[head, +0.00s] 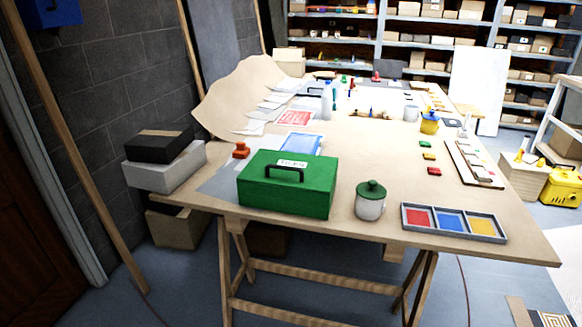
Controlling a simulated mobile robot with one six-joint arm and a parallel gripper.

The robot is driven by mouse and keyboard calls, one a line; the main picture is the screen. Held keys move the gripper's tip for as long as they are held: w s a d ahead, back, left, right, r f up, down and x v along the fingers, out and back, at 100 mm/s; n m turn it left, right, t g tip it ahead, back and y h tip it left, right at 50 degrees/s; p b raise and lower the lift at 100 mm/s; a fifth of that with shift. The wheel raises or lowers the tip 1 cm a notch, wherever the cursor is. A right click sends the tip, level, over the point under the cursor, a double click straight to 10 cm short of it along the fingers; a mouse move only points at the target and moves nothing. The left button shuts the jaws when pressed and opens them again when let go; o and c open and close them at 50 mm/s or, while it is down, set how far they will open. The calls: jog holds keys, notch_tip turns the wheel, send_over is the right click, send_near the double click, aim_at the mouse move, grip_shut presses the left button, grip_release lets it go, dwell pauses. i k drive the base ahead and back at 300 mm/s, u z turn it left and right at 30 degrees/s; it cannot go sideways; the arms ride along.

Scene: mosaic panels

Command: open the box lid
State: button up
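A green box (283,194) stands on the near part of the wooden table, left of the middle in the head view. Its lid (310,177) is down and carries a dark handle (285,172) and a white label with writing too small to read. My gripper is not in the head view, and nothing touches the box's handle.
A white jar with a green lid (370,201) stands right of the box, then a divided tray (453,222) of red, blue and yellow. An orange stamp-like object (241,150) and a blue pad (301,143) lie behind the box. Floor (350,300) before the table is clear.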

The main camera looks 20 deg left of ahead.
aim_at(300, 171)
jog(key=u, duration=0.45)
jog(key=k, duration=1.35)
jog(key=u, duration=0.55)
jog(key=i, duration=1.15)
jog(key=u, duration=0.75)
jog(key=i, duration=0.3)
jog(key=u, duration=0.2)
